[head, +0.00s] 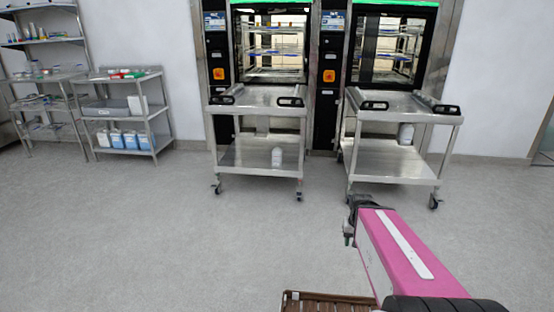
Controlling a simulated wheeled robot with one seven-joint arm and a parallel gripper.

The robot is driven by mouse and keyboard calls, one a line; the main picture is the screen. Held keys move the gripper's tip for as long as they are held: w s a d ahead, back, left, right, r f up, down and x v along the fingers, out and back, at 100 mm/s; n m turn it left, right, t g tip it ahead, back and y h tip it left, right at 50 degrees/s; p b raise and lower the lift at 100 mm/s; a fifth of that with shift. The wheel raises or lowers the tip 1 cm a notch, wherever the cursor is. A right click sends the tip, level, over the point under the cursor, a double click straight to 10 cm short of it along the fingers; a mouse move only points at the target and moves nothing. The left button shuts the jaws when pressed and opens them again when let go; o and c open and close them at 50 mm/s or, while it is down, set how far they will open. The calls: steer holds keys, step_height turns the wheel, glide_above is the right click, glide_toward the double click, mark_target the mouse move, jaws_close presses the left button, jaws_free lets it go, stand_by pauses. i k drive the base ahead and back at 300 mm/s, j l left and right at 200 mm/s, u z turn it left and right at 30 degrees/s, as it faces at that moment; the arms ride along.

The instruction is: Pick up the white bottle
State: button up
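A small white bottle (277,158) stands on the lower shelf of the left steel cart (258,100). Another white bottle (405,134) is at the back of the lower shelf of the right steel cart (400,105), under its top. My arm is pink and reaches in from the lower right. My gripper (349,232) is at its far end, in front of the right cart and apart from both bottles. It is small and dark here, and I cannot tell whether it is open or shut.
Two washers (270,45) with glass doors stand behind the carts. A steel shelf trolley (125,77) at left holds blue and white containers, beside a taller rack (45,42). A brown slatted thing (325,303) is at the bottom edge. The grey floor (170,225) is clear.

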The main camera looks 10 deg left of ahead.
mark_target(277, 152)
steer(key=i+u, duration=0.2)
steer(key=u, duration=0.35)
steer(key=i+l+u, duration=0.3)
steer(key=i+l, duration=0.15)
steer(key=i+l+u, duration=0.3)
steer(key=i+l, duration=1.15)
steer(key=l, duration=0.2)
steer(key=i+l, duration=0.45)
steer(key=l+u, duration=0.05)
